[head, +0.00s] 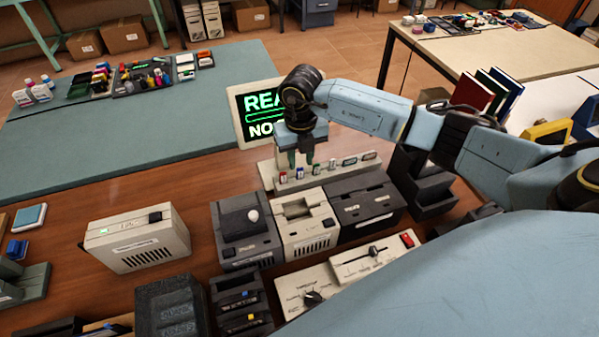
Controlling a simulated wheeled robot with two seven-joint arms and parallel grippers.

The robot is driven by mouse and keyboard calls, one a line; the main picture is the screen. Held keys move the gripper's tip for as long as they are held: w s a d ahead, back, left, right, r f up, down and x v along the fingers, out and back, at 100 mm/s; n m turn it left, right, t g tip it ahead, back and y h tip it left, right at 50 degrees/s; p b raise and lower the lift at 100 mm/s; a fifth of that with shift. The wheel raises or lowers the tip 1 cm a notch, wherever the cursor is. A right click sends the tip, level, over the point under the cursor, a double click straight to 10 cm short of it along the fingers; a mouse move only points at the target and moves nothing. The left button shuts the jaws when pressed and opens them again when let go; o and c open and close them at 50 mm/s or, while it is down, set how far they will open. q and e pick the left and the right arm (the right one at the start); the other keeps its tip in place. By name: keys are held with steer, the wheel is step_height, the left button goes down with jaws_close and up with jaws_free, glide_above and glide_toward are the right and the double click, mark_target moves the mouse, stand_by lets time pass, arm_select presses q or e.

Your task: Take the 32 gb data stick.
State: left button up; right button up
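The labels are too small to read, so I cannot tell which is the 32 gb stick. My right gripper (301,162) points down over the left part of the rack, near the blue stick. Its two fingers look apart, with nothing visible held between them. My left gripper is not in view.
A screen (248,112) stands behind the rack, partly hidden by my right arm. Grey and beige devices (306,229) stand close in front of it. A beige box (135,243) is at the left. The teal mat (130,150) has much free room.

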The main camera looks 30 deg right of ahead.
mark_target(300, 168)
steer(key=shift+w+d+f, duration=0.1)
steer(key=shift+w+f, duration=0.1)
steer(key=shift+f, duration=0.75)
steer(key=shift+w+d+f, duration=0.1)
steer(key=shift+w+f, duration=0.05)
steer(key=shift+f, duration=0.75)
steer(key=shift+w+d+f, duration=0.1)
steer(key=shift+w+f, duration=0.1)
steer(key=shift+f, duration=0.75)
jaws_close()
